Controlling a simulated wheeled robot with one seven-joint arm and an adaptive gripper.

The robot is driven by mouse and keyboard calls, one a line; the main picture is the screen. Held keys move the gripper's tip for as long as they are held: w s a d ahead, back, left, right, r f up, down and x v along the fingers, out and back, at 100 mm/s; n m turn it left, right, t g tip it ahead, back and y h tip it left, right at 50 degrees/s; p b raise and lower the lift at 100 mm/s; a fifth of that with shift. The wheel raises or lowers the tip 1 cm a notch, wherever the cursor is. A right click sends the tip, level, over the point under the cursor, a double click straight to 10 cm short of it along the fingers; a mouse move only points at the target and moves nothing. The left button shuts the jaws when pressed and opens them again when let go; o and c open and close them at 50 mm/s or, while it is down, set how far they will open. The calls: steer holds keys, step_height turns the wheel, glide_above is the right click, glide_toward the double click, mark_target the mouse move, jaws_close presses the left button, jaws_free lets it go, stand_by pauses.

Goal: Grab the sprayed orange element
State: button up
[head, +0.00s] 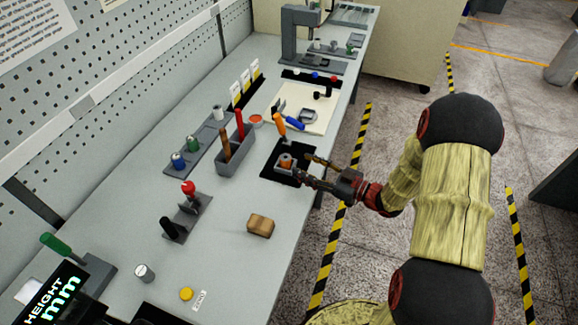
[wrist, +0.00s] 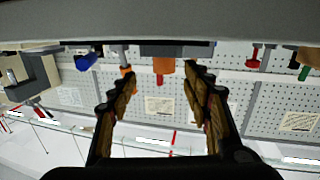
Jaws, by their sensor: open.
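My gripper (head: 303,164) is open and empty, reaching in from the aisle side. Its fingertips are close to the holder, spread to either side in the wrist view (wrist: 160,74). I cannot tell whether they touch anything.
An orange-handled tool (head: 280,125) stands just behind the mat. A grey rack (head: 238,153) with red and brown handles is to the left. A wooden block (head: 260,225) lies nearer. A cream board (head: 300,117) with a blue-handled tool is farther back.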

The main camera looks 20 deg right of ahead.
mark_target(285, 157)
steer(key=shift+s+f+y, duration=0.3)
steer(key=shift+s, duration=0.3)
steer(key=shift+a+r, duration=0.15)
steer(key=shift+x, duration=1.2)
steer(key=b+x, duration=0.2)
steer(key=x, duration=0.3)
steer(key=shift+w+a+r+b, duration=0.1)
steer(key=shift+w+b, duration=0.3)
steer(key=shift+w, duration=0.05)
steer(key=shift+r, duration=0.1)
steer(key=shift+c, duration=0.3)
steer(key=c, duration=1.1)
steer(key=shift+c, duration=0.6)
